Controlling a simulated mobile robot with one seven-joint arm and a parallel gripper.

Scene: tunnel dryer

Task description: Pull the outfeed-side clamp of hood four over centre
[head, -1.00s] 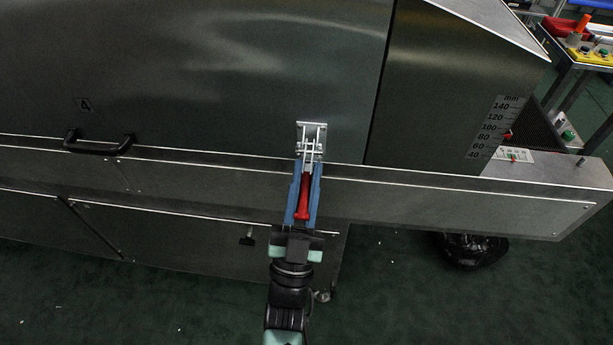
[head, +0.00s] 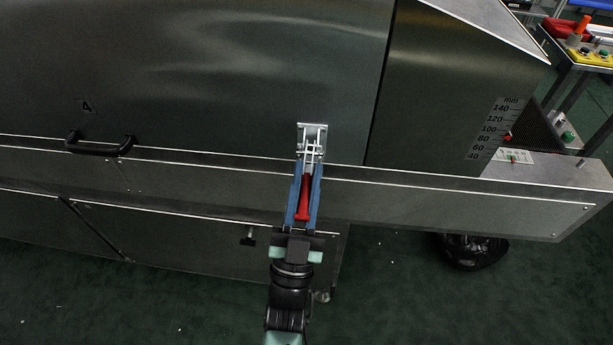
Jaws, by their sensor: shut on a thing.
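Hood four (head: 230,90) is a dark metal cover with a small "4" mark at its left. The clamp (head: 312,137) is a silver toggle latch fixed on the hood's lower right part, near its right edge. Its red handle (head: 304,198) hangs down from the latch, over the rail below the hood. My gripper (head: 305,188) reaches up from below, with its blue fingers on both sides of the red handle and shut on it. The fingers cover part of the handle's sides and the lower end of the linkage.
A black pull handle (head: 100,145) sticks out at the hood's lower left. A long metal rail (head: 450,203) runs under the hood to the right. A height scale (head: 495,128) is on the right panel. A control stand (head: 580,55) is at the upper right. The green floor in front is mostly clear.

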